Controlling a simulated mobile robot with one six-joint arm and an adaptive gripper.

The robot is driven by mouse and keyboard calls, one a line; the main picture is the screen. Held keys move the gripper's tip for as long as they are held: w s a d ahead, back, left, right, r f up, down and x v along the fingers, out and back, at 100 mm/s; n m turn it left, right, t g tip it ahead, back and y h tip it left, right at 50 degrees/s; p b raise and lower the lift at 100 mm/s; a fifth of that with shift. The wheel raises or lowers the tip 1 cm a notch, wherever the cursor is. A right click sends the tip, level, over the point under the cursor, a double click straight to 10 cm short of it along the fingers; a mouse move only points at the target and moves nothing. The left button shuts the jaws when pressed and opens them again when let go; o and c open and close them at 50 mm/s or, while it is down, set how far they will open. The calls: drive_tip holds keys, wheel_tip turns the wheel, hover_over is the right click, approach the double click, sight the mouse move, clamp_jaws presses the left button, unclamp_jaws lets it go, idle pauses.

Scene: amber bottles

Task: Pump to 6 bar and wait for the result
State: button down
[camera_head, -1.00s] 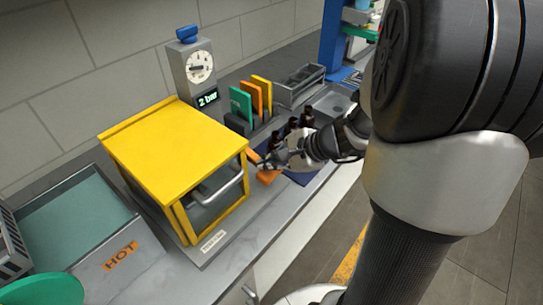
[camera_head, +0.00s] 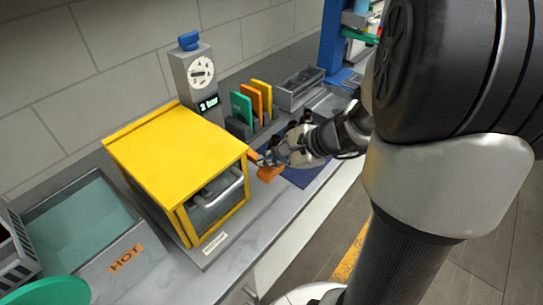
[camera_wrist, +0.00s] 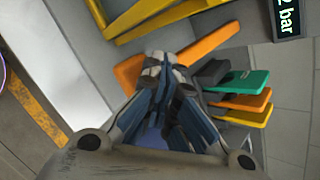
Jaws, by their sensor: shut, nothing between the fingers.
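The gauge post (camera_head: 201,75) stands behind the yellow chamber (camera_head: 175,145), with a round dial and a display (camera_head: 208,104) that reads 2 bar. The display also shows at the edge of the wrist view (camera_wrist: 289,18). An orange lever (camera_head: 268,173) projects beside the chamber's right side; it appears as a long orange bar in the wrist view (camera_wrist: 205,44). My gripper (camera_head: 266,159) is shut and empty. Its fingertips (camera_wrist: 160,63) overlap the lever in the wrist view; I cannot tell whether they touch it. The chamber's front has a dark window and a grey handle (camera_head: 222,192).
Green, orange and yellow plates (camera_head: 256,100) stand in a dark rack behind my gripper. Dark bottles (camera_head: 307,116) are mostly hidden by it, over a blue mat (camera_head: 305,178). A bath marked HOT (camera_head: 75,225) lies left. A grey tray (camera_head: 300,87) stands farther back.

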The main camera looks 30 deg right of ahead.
drive_tip(key=shift+r+p, duration=1.25)
drive_tip(key=shift+r, duration=0.5)
wheel_tip(320, 180, up, 5)
drive_tip(key=p, duration=0.4)
